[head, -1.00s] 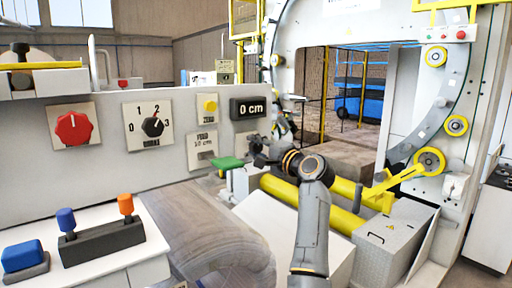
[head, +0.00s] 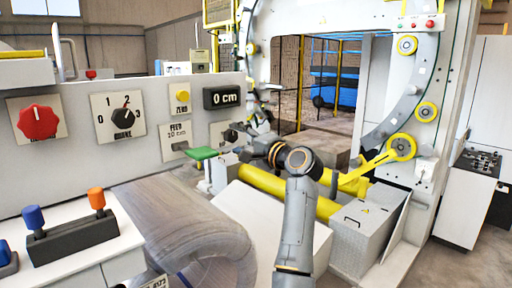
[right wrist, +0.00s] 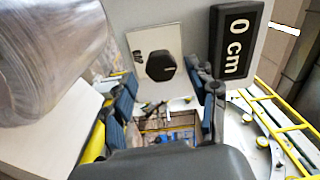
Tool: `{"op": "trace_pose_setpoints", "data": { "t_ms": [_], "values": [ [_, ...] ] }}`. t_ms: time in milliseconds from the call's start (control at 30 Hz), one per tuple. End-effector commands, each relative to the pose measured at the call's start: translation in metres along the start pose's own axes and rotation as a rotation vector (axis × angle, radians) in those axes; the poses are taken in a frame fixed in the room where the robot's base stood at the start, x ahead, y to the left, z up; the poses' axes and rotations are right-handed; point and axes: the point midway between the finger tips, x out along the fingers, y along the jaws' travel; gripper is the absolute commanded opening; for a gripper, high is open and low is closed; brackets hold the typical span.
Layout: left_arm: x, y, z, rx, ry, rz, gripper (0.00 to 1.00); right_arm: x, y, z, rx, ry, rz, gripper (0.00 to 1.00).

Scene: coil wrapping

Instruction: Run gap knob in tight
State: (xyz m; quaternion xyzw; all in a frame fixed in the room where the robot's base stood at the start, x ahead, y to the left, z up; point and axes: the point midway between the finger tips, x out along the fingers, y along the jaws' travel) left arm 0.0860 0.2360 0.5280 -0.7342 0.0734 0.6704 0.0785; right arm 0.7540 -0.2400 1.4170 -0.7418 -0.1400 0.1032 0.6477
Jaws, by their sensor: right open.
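The gap knob, a round black knob (right wrist: 160,66) on a pale square plate, sits below the "0 cm" display in the right wrist view. In the head view its plate (head: 217,131) is partly covered by my right gripper (head: 243,138), which is in front of the panel at the knob. In the right wrist view my right gripper (right wrist: 165,105) is open, with blue-padded fingers to either side. The knob shows beyond and between the fingertips, and no contact is visible. My left gripper is not in view.
The panel also holds a "0 cm" display (head: 222,97), a yellow zero button (head: 180,96), a numbered dial (head: 123,117), a red knob (head: 38,121) and a green-topped feed lever (head: 193,154). A wrapped coil (head: 185,225) lies below. Yellow rollers (head: 270,188) lie beside my right arm.

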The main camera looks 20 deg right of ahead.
Motion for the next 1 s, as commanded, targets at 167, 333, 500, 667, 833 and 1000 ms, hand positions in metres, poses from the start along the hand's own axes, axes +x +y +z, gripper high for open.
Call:
{"op": "trace_pose_setpoints", "data": {
  "t_ms": [167, 333, 500, 667, 833, 1000],
  "values": [
    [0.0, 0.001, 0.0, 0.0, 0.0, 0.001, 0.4, -0.037, 0.0, -0.001, -0.003, 0.003, -0.001, 0.58],
    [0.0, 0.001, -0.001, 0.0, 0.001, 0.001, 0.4, -0.065, 0.001, 0.0, -0.002, 0.001, 0.0, 0.58],
    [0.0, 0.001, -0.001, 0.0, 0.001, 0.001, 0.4, -0.08, 0.001, 0.0, 0.0, 0.0, 0.001, 0.58],
    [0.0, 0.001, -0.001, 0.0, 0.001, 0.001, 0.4, -0.084, 0.001, 0.0, 0.0, -0.001, 0.0, 0.58],
    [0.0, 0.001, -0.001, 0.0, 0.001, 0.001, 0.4, -0.084, 0.001, 0.0, 0.0, -0.001, 0.0, 0.58],
    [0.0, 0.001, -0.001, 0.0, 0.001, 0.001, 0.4, -0.083, 0.001, 0.0, 0.0, -0.001, 0.0, 0.58]
  ]
}}
